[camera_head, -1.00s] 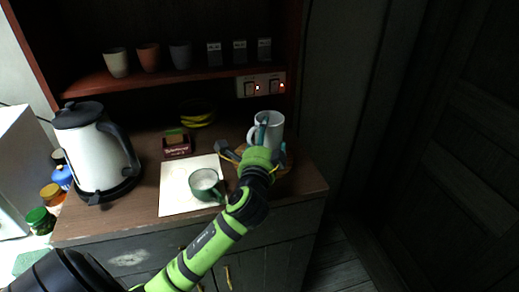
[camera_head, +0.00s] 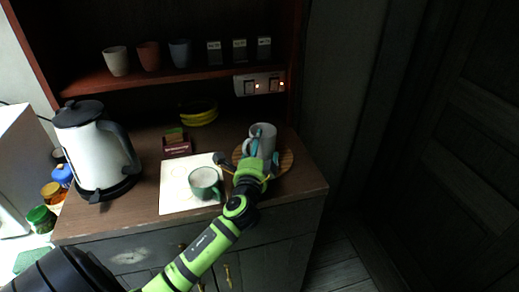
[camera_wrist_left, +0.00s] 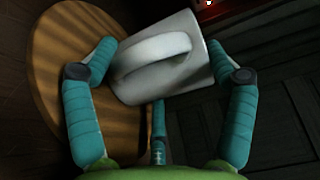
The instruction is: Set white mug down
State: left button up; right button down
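The white mug (camera_head: 264,137) is upright over the round wooden board (camera_head: 285,162) at the right end of the counter. I cannot tell whether its base touches the board. My left gripper (camera_head: 252,158) comes at it from the front, its fingers around the mug. In the left wrist view, the mug (camera_wrist_left: 160,62) lies between the teal fingers (camera_wrist_left: 160,62), which look closed against its sides, with the handle facing the palm. The board (camera_wrist_left: 62,75) shows at the left there. My right gripper is not in view.
A green mug (camera_head: 204,181) stands on a pale square mat (camera_head: 174,190) just left of my gripper. A kettle (camera_head: 97,155), a small tea box (camera_head: 176,145) and yellow bowls (camera_head: 199,117) stand further left and back. A shelf (camera_head: 180,78) with cups hangs above.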

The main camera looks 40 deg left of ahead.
pick_arm(q)
jog(key=shift+o, duration=0.5)
jog(key=shift+r, duration=0.1)
jog(key=b+v, duration=0.2)
jog(key=v, duration=0.9)
jog(key=shift+s+d, duration=0.2)
jog(key=shift+s, duration=0.3)
